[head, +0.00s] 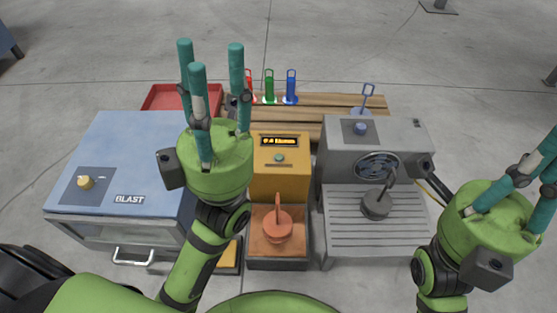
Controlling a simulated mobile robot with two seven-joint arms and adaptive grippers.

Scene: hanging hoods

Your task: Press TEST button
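No label reading TEST is legible. An orange box (290,185) in the middle has a lit display (280,141) and a small green button (279,158) on its sloped face. A grey machine (395,155) right of it carries a blue knob or button (361,128). My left gripper (208,62) points up, its three teal-tipped fingers spread and empty, left of the orange box in the picture and in front of part of the blue box. My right gripper (533,170) is at the right edge, fingers apart and empty, partly cut off.
A blue box (120,150) marked BLAST, with a yellow knob (85,182) and door handle, stands at left. A red tray (165,98), wooden slats (340,105) and red, green and blue tagged items (269,90) lie behind. An orange-red handled disc (272,226) sits in front.

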